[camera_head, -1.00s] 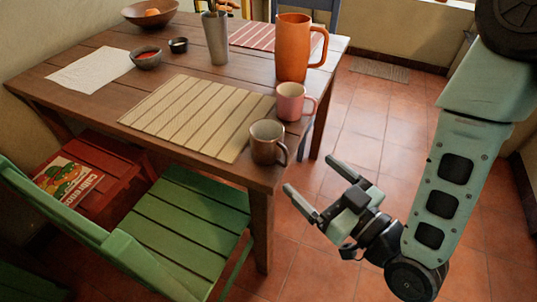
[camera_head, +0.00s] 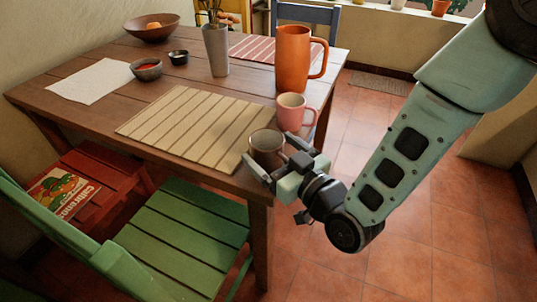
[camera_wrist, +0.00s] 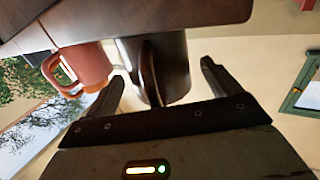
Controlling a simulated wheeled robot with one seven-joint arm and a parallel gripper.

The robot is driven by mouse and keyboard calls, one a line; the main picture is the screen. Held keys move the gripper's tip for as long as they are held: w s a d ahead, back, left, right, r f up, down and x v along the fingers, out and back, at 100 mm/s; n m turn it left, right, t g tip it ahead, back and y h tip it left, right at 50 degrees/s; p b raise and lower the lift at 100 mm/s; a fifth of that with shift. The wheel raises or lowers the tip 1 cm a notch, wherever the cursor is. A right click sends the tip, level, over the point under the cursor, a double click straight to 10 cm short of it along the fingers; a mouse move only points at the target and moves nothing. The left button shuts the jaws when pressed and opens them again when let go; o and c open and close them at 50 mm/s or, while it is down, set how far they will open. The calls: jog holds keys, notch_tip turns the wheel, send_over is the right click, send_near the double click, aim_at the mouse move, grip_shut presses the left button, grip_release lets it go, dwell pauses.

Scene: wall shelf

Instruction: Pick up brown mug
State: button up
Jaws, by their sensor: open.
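The brown mug (camera_head: 266,143) stands near the front right corner of the wooden table. Its lower part is partly hidden behind my gripper (camera_head: 272,160) in the head view. My gripper is open, with one finger on each side of the mug. In the wrist view the dark brown mug (camera_wrist: 172,70) appears between the two fingers of my gripper (camera_wrist: 162,82), with its handle towards the camera. I cannot tell whether a finger touches it.
A pink mug (camera_head: 291,112) stands just behind the brown mug, close to one finger, and an orange pitcher (camera_head: 292,60) is behind that. A slatted placemat (camera_head: 190,125) lies to the left. A green chair (camera_head: 185,235) stands in front of the table (camera_head: 100,120).

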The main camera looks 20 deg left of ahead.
jog(key=shift+w+a, duration=0.1)
jog(key=shift+a, duration=0.1)
jog(key=c, duration=1.2)
jog(key=shift+o, duration=0.2)
